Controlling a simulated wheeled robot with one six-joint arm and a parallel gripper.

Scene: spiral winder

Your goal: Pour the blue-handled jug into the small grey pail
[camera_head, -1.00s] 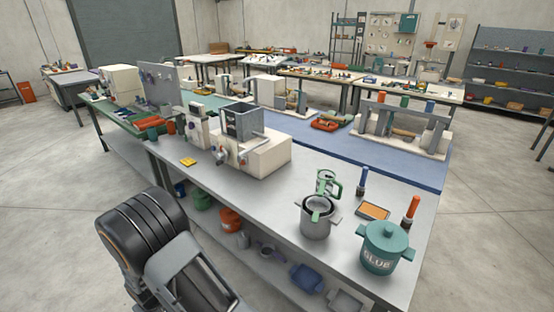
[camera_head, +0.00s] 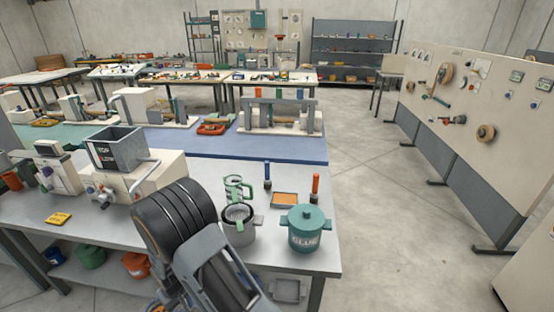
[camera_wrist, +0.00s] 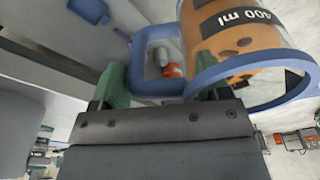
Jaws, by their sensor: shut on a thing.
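The blue-handled jug (camera_wrist: 238,38) fills the upper right of the wrist view. It has a clear wall, a blue rim, orange contents and a dark "400 ml" band, and looks tilted. My gripper (camera_wrist: 165,92) is shut on its blue loop handle (camera_wrist: 146,82); the right finger is mostly hidden by the jug. A grey pot with side handles (camera_head: 241,236), which looks like the small grey pail, stands on the bench right of my arm, with a dark-rimmed round opening.
A green-framed item (camera_head: 237,188) stands behind the grey pot. A teal lidded glue pot (camera_head: 305,231), an orange-topped tray (camera_head: 285,199) and an orange bottle (camera_head: 315,188) are to its right. A grey hopper machine (camera_head: 118,148) is to the left. Floor right of the bench is clear.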

